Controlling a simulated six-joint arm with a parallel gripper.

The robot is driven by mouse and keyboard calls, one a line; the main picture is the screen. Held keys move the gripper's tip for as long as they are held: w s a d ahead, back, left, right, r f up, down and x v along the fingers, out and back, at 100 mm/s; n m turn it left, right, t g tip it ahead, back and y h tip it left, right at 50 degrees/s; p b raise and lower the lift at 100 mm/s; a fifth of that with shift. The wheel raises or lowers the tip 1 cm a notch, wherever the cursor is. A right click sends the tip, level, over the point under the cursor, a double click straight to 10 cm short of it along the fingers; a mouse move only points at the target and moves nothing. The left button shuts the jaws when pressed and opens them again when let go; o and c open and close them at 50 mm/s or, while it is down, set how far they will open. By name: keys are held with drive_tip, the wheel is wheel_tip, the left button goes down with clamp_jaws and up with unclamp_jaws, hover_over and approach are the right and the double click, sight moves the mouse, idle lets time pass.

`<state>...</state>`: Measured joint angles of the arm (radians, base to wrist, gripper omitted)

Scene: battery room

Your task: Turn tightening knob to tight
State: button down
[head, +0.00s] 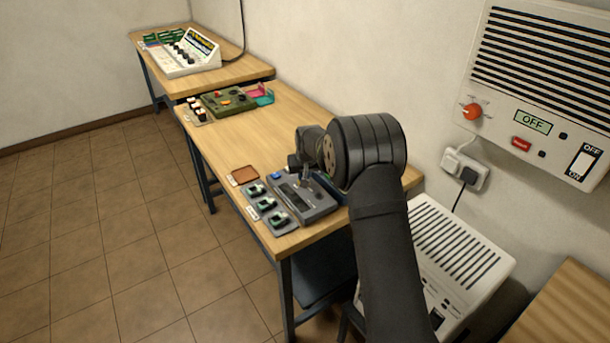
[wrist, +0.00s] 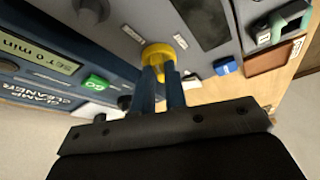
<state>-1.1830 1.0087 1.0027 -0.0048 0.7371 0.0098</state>
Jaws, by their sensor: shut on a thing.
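A yellow knob (wrist: 158,54) stands on the grey device, in the upper middle of the wrist view. My gripper (wrist: 162,76) has its two blue fingers close together on this knob, shut on it. The fingertips hide part of the knob, and I cannot read its setting. In the head view the grey device (head: 318,205) sits on the near part of the wooden table, with my gripper (head: 307,180) above it. My arm hides the knob there.
A blue unit marked "CLAMP CLEANER" (wrist: 40,90) with a green GO button (wrist: 95,82) stands close beside the fingers. A brown pad (head: 243,174) and a tray of small green-topped parts (head: 254,212) lie left of the device. A wall heater panel (head: 545,75) hangs at right.

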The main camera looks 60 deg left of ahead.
drive_tip(key=m, duration=0.2)
drive_tip(key=m+t+h, duration=0.1)
drive_tip(key=m, duration=0.1)
drive_tip(key=m+t, duration=0.1)
drive_tip(key=m, duration=0.1)
drive_tip(key=shift+s+a+h, duration=0.2)
drive_tip(key=shift+s+h, duration=0.1)
drive_tip(key=m, duration=0.2)
drive_tip(key=m+h, duration=0.1)
drive_tip(key=m, duration=0.1)
drive_tip(key=m+h, duration=0.1)
drive_tip(key=m, duration=0.1)
drive_tip(key=shift+a+m+t, duration=0.3)
drive_tip(key=shift+t, duration=0.1)
drive_tip(key=c, duration=1.5)
unclamp_jaws()
drive_tip(key=shift+o, duration=0.2)
drive_tip(key=shift+s+r, duration=0.1)
drive_tip(key=a+v, duration=0.1)
drive_tip(key=v, duration=1.6)
drive_tip(key=shift+d, duration=0.2)
drive_tip(key=shift+r, duration=0.15)
